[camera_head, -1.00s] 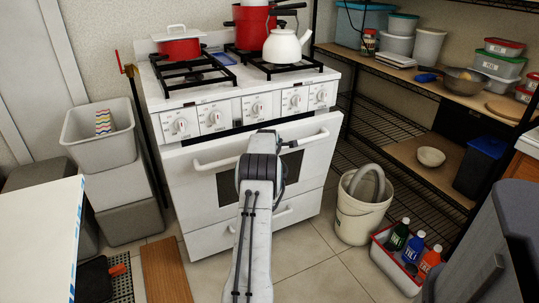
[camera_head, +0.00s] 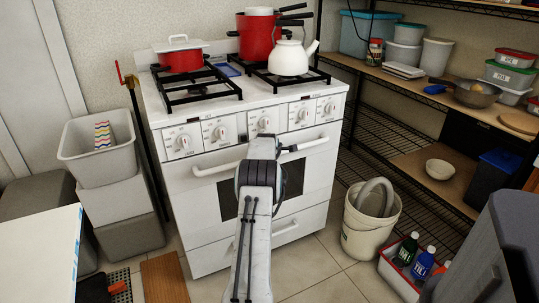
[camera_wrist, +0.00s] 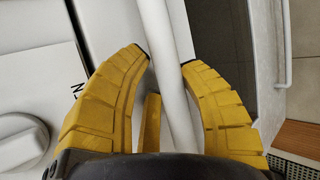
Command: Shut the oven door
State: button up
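The white oven's door (camera_head: 305,185) stands nearly flush with the stove front in the head view; I cannot tell whether a small gap is left. Its white bar handle (camera_head: 215,170) runs across the top of the door. My gripper (camera_head: 265,150) is at the middle of this handle, with its fingers hidden in the head view. In the wrist view, the yellow fingers of my gripper (camera_wrist: 168,58) lie on both sides of the handle (camera_wrist: 160,25), with the tips close against it. A control knob shows at left in the wrist view.
A red pot (camera_head: 180,57) and a white kettle (camera_head: 290,57) stand on the stove. A bucket (camera_head: 368,228) and a box of bottles (camera_head: 396,272) stand right of the oven. Grey bins (camera_head: 112,165) stand at left. A white-topped surface (camera_head: 38,250) is at lower left.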

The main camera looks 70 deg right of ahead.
jog(key=o, duration=0.5)
jog(key=shift+r, duration=0.15)
jog(key=shift+w, duration=0.1)
jog(key=shift+w, duration=0.1)
jog(key=shift+a+r, duration=0.1)
jog(key=shift+a, duration=0.05)
jog(key=shift+a+r, duration=0.3)
jog(key=shift+a, duration=0.05)
jog(key=s+v, duration=0.1)
jog(key=v, duration=0.9)
jog(key=shift+r, duration=0.15)
jog(key=shift+s+a, duration=0.1)
jog(key=shift+a, duration=0.05)
